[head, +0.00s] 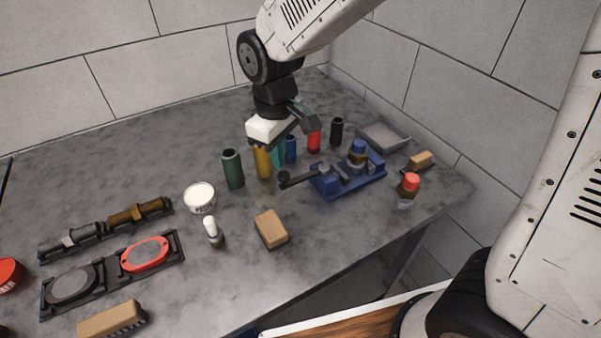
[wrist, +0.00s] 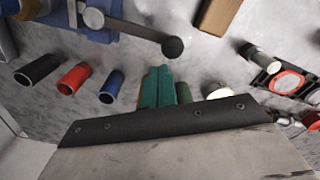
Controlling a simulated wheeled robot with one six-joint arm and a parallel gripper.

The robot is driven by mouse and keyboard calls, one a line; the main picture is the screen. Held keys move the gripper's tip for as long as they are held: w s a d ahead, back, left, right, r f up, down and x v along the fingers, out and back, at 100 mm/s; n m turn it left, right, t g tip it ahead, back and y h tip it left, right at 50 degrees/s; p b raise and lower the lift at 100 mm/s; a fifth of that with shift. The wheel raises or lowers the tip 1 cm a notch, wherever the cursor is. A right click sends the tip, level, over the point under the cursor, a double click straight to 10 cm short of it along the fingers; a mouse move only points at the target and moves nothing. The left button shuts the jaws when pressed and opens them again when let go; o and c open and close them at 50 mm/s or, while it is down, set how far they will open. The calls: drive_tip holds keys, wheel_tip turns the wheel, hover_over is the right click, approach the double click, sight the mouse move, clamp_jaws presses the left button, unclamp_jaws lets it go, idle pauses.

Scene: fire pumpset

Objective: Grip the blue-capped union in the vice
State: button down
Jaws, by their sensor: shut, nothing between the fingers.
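The blue-capped union (head: 357,154) stands upright at the blue vice (head: 345,182) in the head view, apparently between its jaws. I cannot tell how tightly the jaws sit on it. The vice's dark handle (head: 300,179) points left and ends in a black ball. In the wrist view the vice (wrist: 100,32) shows at upper left with its handle (wrist: 145,33). My gripper (head: 278,158) has teal fingers. It is shut and empty, left of the vice and behind the handle, near the upright tubes. Its closed fingers also show in the wrist view (wrist: 160,88).
Green (head: 232,170), yellow (head: 263,162), blue (head: 291,149), red (head: 314,141) and black (head: 336,131) tubes stand nearby. A red-capped union (head: 408,187) is right of the vice, near the bench edge. A tan block (head: 271,229) lies in front. A grey tray (head: 400,143) sits behind right.

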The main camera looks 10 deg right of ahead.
sight(281, 172)
drive_tip(key=shift+f, duration=0.4)
drive_tip(key=shift+f, duration=1.1)
drive_tip(key=shift+f, duration=0.2)
drive_tip(key=shift+s, duration=0.15)
idle(0.4)
drive_tip(key=shift+s, duration=0.8)
drive_tip(key=shift+s+d, duration=0.1)
drive_tip(key=shift+s, duration=0.15)
drive_tip(key=shift+w, duration=0.2)
idle(0.4)
